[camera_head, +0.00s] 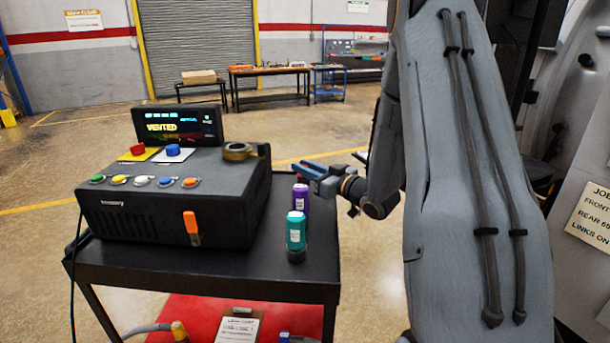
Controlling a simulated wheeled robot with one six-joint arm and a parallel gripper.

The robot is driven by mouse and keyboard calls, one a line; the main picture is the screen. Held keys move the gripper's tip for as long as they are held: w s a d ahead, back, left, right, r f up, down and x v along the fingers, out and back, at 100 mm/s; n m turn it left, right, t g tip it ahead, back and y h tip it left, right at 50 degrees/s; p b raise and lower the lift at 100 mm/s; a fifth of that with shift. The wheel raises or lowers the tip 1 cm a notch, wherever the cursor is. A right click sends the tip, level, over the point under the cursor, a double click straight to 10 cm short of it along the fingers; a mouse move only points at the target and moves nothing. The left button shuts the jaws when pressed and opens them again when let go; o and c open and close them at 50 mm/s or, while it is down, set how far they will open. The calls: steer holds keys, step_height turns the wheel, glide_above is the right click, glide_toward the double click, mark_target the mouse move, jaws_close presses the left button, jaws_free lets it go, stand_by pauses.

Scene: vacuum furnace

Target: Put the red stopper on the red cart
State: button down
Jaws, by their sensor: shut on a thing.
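My gripper (312,174) is above the right edge of a cart with a black top (250,272) and a red lower surface (185,312). It is shut on a small red thing, the red stopper (301,180), of which only a sliver shows between the fingers and a purple cylinder. The stopper's lower part is hidden, so I cannot tell whether it touches the cart top. The purple cylinder (300,199) and a teal one with a dark base (296,232) stand upright in front of it.
A black control box (150,213) with buttons, an orange switch and a lit display (178,126) fills most of the cart top. A brass-coloured ring (238,152) lies on the box. Workbenches (270,70) stand far behind. A grey machine with a sign (592,215) is at the right.

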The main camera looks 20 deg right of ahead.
steer(key=shift+f+p, duration=0.3)
steer(key=shift+f, duration=1.05)
steer(key=shift+f, duration=0.15)
steer(key=c, duration=1.6)
jaws_free()
steer(key=shift+r, duration=0.2)
steer(key=b+v, duration=0.3)
steer(key=v, duration=0.9)
steer(key=shift+f, duration=0.1)
